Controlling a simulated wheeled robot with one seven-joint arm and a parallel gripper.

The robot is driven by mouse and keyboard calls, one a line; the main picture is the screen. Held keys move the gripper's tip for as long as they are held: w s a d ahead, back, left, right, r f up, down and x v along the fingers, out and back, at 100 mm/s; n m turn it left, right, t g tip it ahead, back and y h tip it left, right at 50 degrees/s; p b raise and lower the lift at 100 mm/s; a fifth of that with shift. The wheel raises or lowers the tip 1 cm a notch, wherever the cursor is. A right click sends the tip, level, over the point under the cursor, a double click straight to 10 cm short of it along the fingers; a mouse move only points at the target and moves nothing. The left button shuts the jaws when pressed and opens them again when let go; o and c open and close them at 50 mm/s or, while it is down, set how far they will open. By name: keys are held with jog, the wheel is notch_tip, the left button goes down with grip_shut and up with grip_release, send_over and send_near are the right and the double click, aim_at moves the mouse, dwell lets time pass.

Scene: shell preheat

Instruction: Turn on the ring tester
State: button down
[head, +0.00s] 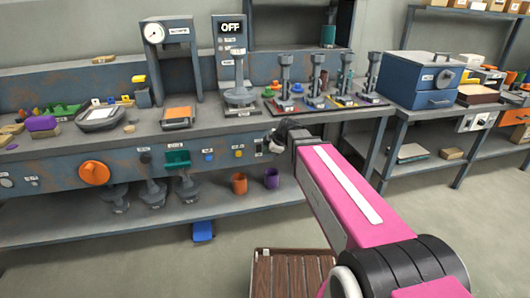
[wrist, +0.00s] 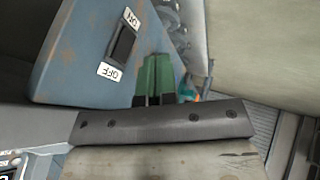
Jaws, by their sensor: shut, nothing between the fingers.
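The ring tester (head: 231,60) stands at the back of the blue-grey bench in the head view. Its display (head: 232,27) reads OFF, and a grey stacked part sits on its base. My gripper (head: 276,145) is at the front face of the bench, below and to the right of the tester. In the wrist view, a dark rocker switch (wrist: 122,45) with ON and OFF labels is on a worn blue panel. My gripper's green fingers (wrist: 157,72) are shut and empty, beside the switch on its right. I cannot tell whether they touch the panel.
Several grey stacked posts (head: 316,82) stand right of the tester. A gauge stand (head: 155,34) is to its left. An orange knob (head: 94,173) juts from the bench front. An orange cup (head: 239,183) and a purple cup (head: 271,178) stand on the lower shelf.

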aim_at(259, 148)
jog(key=v, duration=0.7)
jog(key=w+r+x, duration=0.1)
jog(key=w+x, duration=0.1)
jog(key=x, duration=1)
jog(key=shift+w+f, duration=0.25)
jog(key=shift+w, duration=0.1)
jog(key=shift+a, duration=0.1)
jog(key=shift+w+a+f, duration=0.1)
jog(key=shift+w+f, duration=0.1)
jog(key=shift+w, duration=0.25)
jog(key=shift+r, duration=0.1)
